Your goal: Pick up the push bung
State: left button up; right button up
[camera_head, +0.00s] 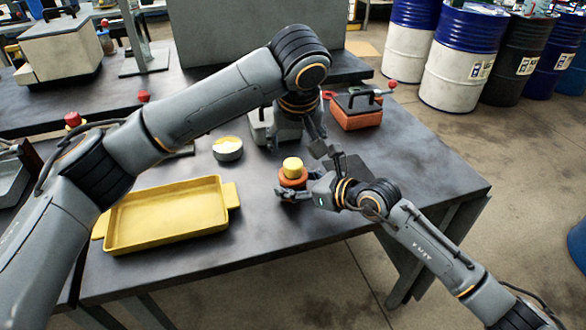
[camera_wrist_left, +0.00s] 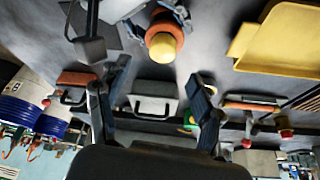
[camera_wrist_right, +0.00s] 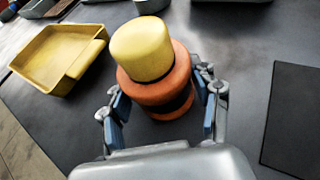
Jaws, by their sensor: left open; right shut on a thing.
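A yellow bung (camera_head: 293,165) sits on top of a squat orange container (camera_head: 291,182) on the dark table. My right gripper (camera_head: 300,186) is shut on the orange container from the right side. In the right wrist view its blue-padded fingers (camera_wrist_right: 163,112) flank the orange body, below the yellow bung (camera_wrist_right: 141,51). My left gripper (camera_head: 302,143) is above and behind the container, pointing down, open and empty. In the left wrist view its two fingers (camera_wrist_left: 155,95) are spread wide, and the yellow bung (camera_wrist_left: 164,44) shows beyond them, clear of the fingers.
A yellow tray (camera_head: 165,222) lies at the left of the table. A round tin (camera_head: 228,149) stands between it and the container. A grey case (camera_head: 258,130) and an orange box with a black handle (camera_head: 355,110) are behind. The table's front is clear.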

aim_at(293, 162)
pick_arm(q)
jog(key=x, duration=0.8)
jog(key=shift+w+a, duration=0.15)
jog(key=shift+a, duration=0.1)
pick_arm(e)
jog(key=shift+f, duration=0.1)
pick_arm(q)
jog(key=c, duration=1.1)
notch_tip(293, 162, up, 10)
jog(key=shift+r, duration=0.1)
pick_arm(e)
jog(key=o, duration=1.6)
